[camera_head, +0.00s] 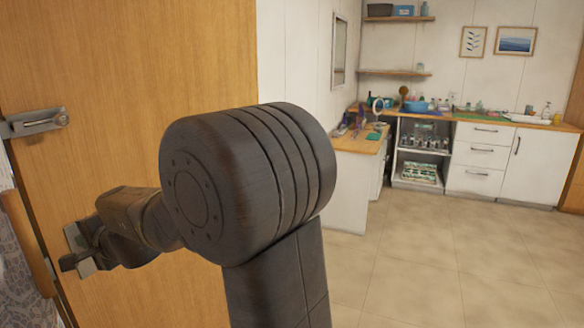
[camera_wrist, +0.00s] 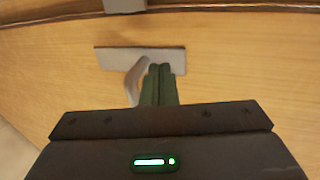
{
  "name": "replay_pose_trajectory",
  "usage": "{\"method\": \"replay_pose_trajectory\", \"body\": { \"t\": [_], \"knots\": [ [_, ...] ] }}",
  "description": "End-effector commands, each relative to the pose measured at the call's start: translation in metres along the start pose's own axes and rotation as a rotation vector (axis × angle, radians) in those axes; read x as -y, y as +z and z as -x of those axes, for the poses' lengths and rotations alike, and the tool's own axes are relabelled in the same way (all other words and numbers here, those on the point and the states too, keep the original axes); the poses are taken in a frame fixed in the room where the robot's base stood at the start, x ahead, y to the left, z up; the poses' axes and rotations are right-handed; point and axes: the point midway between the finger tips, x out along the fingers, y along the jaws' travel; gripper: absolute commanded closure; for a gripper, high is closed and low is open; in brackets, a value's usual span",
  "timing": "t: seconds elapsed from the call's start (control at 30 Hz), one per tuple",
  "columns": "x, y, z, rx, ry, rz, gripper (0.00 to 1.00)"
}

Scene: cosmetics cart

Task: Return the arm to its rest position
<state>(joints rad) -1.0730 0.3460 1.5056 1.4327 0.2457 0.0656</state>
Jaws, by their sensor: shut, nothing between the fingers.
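My gripper (camera_wrist: 160,70) shows in the wrist view with its two dark green fingers together and nothing between them. The fingertips are right by a grey lever handle (camera_wrist: 135,78) on a pale metal plate (camera_wrist: 115,60). I cannot tell whether they touch it. In the head view my dark arm (camera_head: 245,180) reaches left towards the wooden door (camera_head: 100,60). The handle (camera_head: 72,262) shows there at the door's lower left, just past the end of my arm. My fingers are not clear in that view.
A metal latch (camera_head: 35,122) sits higher on the door. To the right is open tiled floor (camera_head: 440,270). Farther back stand a white side desk (camera_head: 350,185), an open shelf unit with bottles (camera_head: 422,150) and white cabinets (camera_head: 530,165).

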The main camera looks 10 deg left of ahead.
Motion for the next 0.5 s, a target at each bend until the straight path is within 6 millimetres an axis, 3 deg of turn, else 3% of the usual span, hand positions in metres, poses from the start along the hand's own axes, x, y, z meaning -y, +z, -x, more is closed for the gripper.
{"method": "replay_pose_trajectory", "body": {
  "t": [0.2, 0.5],
  "knots": [
    [0.001, 0.001, -0.024, 0.001, 0.0, 0.001, 1.0],
    [0.001, 0.0, -0.032, 0.001, -0.001, 0.001, 1.0]
  ]
}}
